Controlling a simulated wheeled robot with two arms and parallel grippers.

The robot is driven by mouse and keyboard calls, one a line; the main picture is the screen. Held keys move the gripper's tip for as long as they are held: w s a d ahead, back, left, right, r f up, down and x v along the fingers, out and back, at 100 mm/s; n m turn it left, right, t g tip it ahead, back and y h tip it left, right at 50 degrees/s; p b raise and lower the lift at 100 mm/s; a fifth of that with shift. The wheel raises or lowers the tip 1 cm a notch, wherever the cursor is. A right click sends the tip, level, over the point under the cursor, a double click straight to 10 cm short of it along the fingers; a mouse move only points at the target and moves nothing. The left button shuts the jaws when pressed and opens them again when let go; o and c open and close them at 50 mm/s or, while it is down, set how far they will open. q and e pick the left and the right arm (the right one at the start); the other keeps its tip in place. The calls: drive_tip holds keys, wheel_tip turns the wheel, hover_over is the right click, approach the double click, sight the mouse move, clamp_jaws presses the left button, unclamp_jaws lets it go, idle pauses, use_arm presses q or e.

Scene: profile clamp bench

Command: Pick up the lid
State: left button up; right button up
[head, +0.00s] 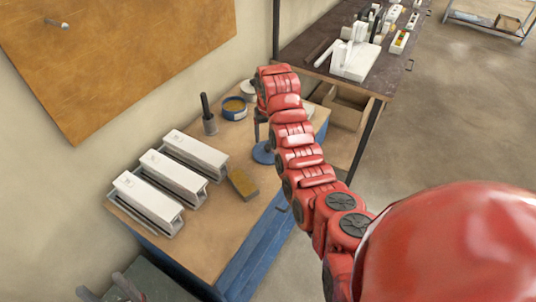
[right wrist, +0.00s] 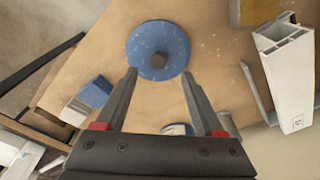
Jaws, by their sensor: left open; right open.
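The lid is a flat blue disc (right wrist: 146,38) with a dark round knob in its middle. It lies on the wooden bench top, and in the head view it shows (head: 262,153) below the end of my right arm. In the right wrist view my right gripper (right wrist: 160,72) is open, with a dark finger on either side of the lid's near part and nothing held. In the head view my right gripper (head: 259,124) is partly hidden by my arm. Two dark finger-like shapes at the bottom left look like my left gripper (head: 105,288), apart and empty.
Several white profiles (head: 184,155) lie in holders at the bench's left. A brown block (head: 242,184) lies near the front edge. An open tin (head: 234,108) and a grey holder (head: 209,122) stand behind the lid. A dark table (head: 310,40) stands beyond the bench.

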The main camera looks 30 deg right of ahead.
sight(268, 146)
drive_tip(key=f+p, duration=0.2)
drive_tip(key=f, duration=0.1)
drive_tip(key=f+p, duration=0.1)
drive_tip(key=f, duration=0.1)
drive_tip(key=shift+w+d, duration=0.15)
drive_tip(key=shift+d, duration=0.1)
drive_tip(key=shift+w+f, duration=0.15)
drive_tip(key=shift+f, duration=0.05)
drive_tip(key=shift+c, duration=0.2)
clamp_jaws()
